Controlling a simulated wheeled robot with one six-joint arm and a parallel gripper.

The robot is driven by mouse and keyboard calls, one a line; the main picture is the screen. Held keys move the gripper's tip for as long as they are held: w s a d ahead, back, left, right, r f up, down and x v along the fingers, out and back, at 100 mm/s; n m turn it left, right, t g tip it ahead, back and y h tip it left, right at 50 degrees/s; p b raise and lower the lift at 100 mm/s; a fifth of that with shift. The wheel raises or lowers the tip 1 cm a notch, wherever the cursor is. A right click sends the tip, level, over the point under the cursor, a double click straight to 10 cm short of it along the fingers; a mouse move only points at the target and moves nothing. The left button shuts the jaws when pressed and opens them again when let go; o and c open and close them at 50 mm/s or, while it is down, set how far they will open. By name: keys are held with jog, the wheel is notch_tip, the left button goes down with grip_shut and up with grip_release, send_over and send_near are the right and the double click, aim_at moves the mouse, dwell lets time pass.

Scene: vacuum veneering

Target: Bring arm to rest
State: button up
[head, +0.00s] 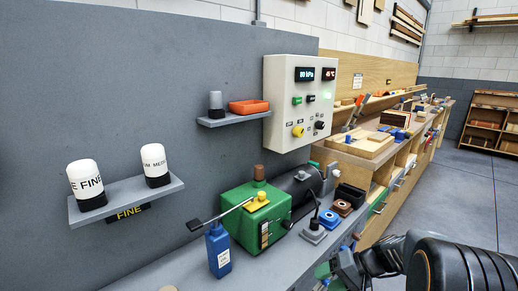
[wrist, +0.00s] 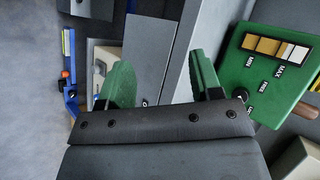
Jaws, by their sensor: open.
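My arm (head: 445,265) shows in the lower right of the head view, its dark links reaching in over the bench's right side. My gripper (wrist: 162,80) shows in the wrist view with its two green fingers spread well apart and nothing between them. The green pump unit (head: 258,217) stands on the grey bench, left of my arm in the head view. In the wrist view its green face with a yellow-and-white level strip (wrist: 275,47) lies to the right of my fingers, apart from them. My fingertips are hard to make out in the head view.
A blue bottle (head: 218,252) stands at the bench front. A control panel box (head: 300,103) hangs on the grey wall. White-capped jars (head: 86,178) sit on a wall shelf (head: 128,199). Open floor (head: 465,190) lies to the right of the workbenches.

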jog(key=s+a+r+n+t+h+p, duration=0.1)
jog(key=s+r+h+p, duration=0.4)
jog(key=r+p, duration=0.4)
jog(key=s+a+r+n+t+h+p, duration=0.1)
jog(key=s+r+h+p, duration=0.3)
jog(key=r, duration=1.4)
jog(key=s+a+p, duration=0.1)
jog(key=s+p, duration=0.2)
jog(key=p, duration=0.2)
jog(key=shift+s+h, duration=0.15)
jog(key=shift+h, duration=0.25)
